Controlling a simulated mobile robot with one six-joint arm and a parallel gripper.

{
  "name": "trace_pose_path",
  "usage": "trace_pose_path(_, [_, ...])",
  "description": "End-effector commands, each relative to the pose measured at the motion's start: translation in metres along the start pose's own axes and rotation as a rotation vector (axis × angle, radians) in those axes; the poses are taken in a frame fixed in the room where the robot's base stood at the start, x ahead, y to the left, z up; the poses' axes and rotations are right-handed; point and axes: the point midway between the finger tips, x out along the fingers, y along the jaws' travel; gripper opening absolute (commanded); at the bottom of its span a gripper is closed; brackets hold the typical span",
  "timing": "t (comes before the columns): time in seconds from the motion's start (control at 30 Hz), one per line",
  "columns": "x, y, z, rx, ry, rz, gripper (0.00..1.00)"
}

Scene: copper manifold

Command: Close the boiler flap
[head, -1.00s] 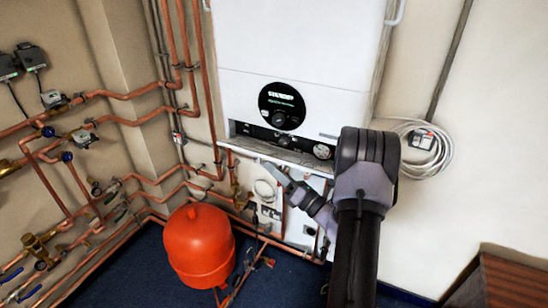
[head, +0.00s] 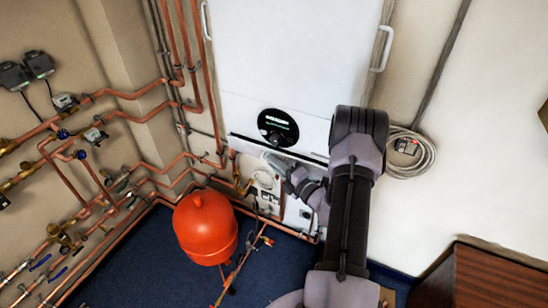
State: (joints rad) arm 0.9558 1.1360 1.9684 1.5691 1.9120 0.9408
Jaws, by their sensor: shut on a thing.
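The white boiler (head: 290,60) hangs on the wall with its round black display (head: 277,127) near the lower front. The boiler flap (head: 246,146) is a pale strip along the boiler's lower edge, below a thin dark line. The recessed control strip behind it does not show now. My gripper (head: 270,161) is at the flap's lower edge, left of my arm, and appears shut on the flap. My arm hides the flap's right end, and the exact contact is too small to see clearly.
An orange expansion tank (head: 205,228) stands on the blue floor at lower left. Copper pipes with valves (head: 100,210) run along the left wall and under the boiler. A coiled pale cable (head: 410,152) hangs at right. A brown wooden cabinet (head: 478,280) stands at lower right.

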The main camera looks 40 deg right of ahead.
Motion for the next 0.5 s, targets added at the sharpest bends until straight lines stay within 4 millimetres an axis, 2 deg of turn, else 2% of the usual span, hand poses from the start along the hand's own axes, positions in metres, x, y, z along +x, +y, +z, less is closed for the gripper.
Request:
trace_pose_path(0.07, [0.0002,0.0057,0.0009,0.034,-0.001,-0.014,0.0])
trace_pose_path(0.5, [0.0006,0.0058,0.0019,0.129,-0.001,-0.053,0.0])
